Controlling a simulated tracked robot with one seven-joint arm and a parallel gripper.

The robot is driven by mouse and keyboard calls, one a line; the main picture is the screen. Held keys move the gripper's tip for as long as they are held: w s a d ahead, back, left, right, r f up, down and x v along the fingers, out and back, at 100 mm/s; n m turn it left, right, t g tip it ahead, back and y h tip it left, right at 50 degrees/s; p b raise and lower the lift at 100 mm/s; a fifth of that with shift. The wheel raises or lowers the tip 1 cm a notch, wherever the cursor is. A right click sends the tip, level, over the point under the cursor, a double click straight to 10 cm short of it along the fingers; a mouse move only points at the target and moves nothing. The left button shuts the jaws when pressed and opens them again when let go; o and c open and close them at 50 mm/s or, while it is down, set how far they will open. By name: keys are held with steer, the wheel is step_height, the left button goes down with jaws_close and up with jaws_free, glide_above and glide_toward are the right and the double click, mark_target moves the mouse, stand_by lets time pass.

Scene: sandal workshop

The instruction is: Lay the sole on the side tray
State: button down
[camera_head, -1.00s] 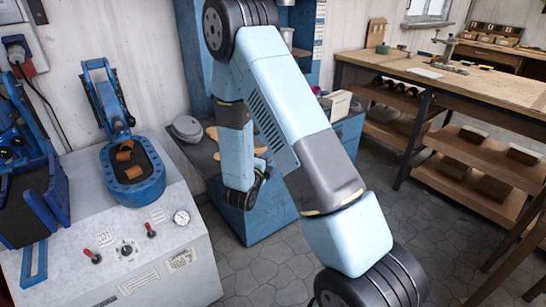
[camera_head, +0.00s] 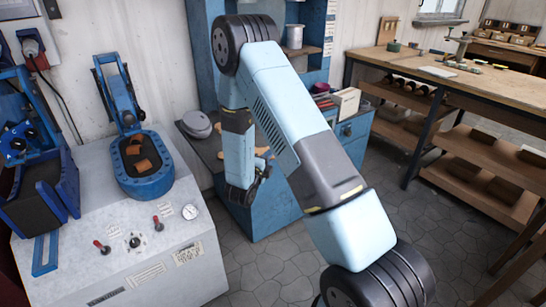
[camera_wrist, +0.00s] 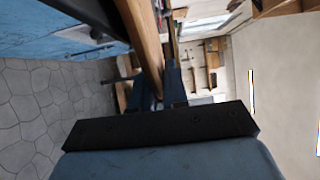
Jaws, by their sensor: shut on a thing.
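My gripper (camera_wrist: 158,82) shows in the wrist view, with its two dark fingers closed on a tan slab (camera_wrist: 141,38) that I take for the sole. The slab is seen nearly edge-on and runs up from between the fingers to the top of the picture. I cannot make out for sure which surface is the side tray.
A press (camera_head: 142,165) with brown pieces in its blue bed stands on a pale control cabinet (camera_head: 150,265) at left. The blue cabinet (camera_head: 272,212) is behind my arm. A wooden workbench (camera_head: 465,85) with shelves is at right. Open paved floor (camera_head: 410,225) lies between.

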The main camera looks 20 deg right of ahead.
steer(key=shift+f, duration=0.35)
stand_by(0.8)
steer(key=c, duration=0.9)
jaws_free()
steer(key=shift+a, duration=0.1)
steer(key=shift+v, duration=3.85)
steer(key=shift+s, duration=0.1)
steer(key=o, duration=0.5)
steer(key=shift+o, duration=0.2)
